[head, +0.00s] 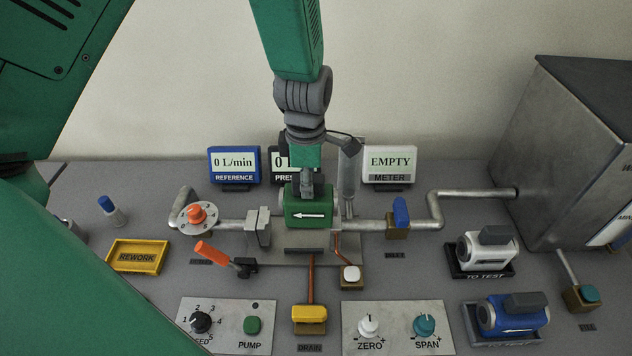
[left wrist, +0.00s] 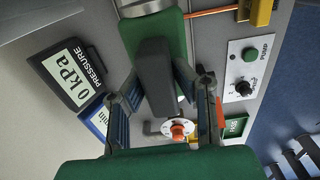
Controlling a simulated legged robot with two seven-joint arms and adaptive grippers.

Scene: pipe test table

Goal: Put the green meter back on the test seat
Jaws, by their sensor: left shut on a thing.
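The green meter (head: 311,214), with a white arrow pointing left, is in line with the pipe over the grey test seat (head: 345,247). I cannot tell whether it touches the seat. My left gripper (head: 308,188) comes down from above and is shut on the meter. In the left wrist view the meter's dark head (left wrist: 154,78) is between the two fingers of my left gripper (left wrist: 162,98). A grey clamp block (head: 263,227) stands just left of the meter. The meter display (head: 390,162) reads EMPTY. My right gripper is not in view.
An orange-handled lever (head: 212,253) lies in front of the left pipe. A blue valve handle (head: 401,211) stands on the right pipe. A white meter (head: 487,250) and a blue meter (head: 512,313) sit in trays at right. The yellow REWORK tray (head: 138,257) is empty.

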